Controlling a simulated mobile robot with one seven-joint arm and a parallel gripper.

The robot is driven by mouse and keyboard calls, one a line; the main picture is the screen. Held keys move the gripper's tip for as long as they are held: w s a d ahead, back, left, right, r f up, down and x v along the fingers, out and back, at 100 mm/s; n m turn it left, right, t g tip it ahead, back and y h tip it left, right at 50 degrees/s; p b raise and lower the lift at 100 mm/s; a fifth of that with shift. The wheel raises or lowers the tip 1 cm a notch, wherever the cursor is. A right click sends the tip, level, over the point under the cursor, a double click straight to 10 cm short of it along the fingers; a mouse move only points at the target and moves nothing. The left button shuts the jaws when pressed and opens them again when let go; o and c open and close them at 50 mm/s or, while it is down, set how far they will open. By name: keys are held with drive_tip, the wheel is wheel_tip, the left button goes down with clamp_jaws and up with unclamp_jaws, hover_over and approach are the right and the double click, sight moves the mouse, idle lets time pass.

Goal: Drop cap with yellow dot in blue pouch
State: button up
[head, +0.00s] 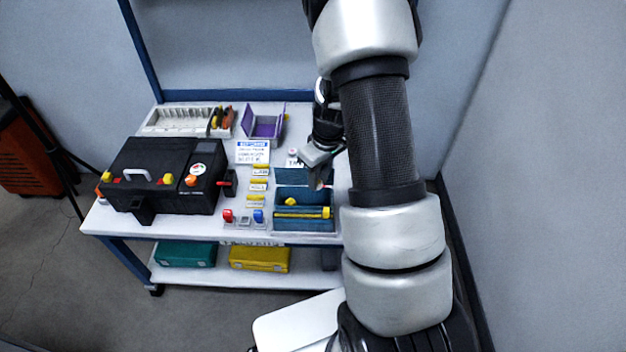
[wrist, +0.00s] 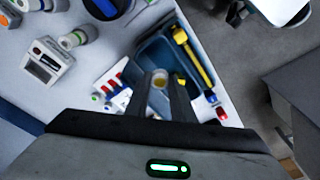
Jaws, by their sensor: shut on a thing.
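My gripper (wrist: 161,82) is shut on a small pale cap with a yellow dot (wrist: 159,77), which shows between the fingertips in the wrist view. The cap is over a blue pouch (wrist: 150,48), an open-topped bin. I cannot tell how far above its floor the cap is. In the head view my gripper (head: 318,178) is at the blue pouches (head: 290,193) on the table's right side, and the cap itself is not clear there.
A yellow-handled tool (head: 300,212) lies in the front blue bin. A black case (head: 165,165) and a purple open box (head: 264,120) stand on the white table. In the wrist view, a white device (wrist: 45,62) and a green-dotted cap (wrist: 72,40) lie at left.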

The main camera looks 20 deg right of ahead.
sight(304, 211)
drive_tip(key=shift+w+d+f, duration=0.1)
drive_tip(key=shift+w+f, duration=0.05)
drive_tip(key=shift+f+b, duration=0.5)
drive_tip(key=shift+f, duration=0.3)
drive_tip(key=shift+f+b, duration=1.2)
drive_tip(key=shift+f, duration=0.85)
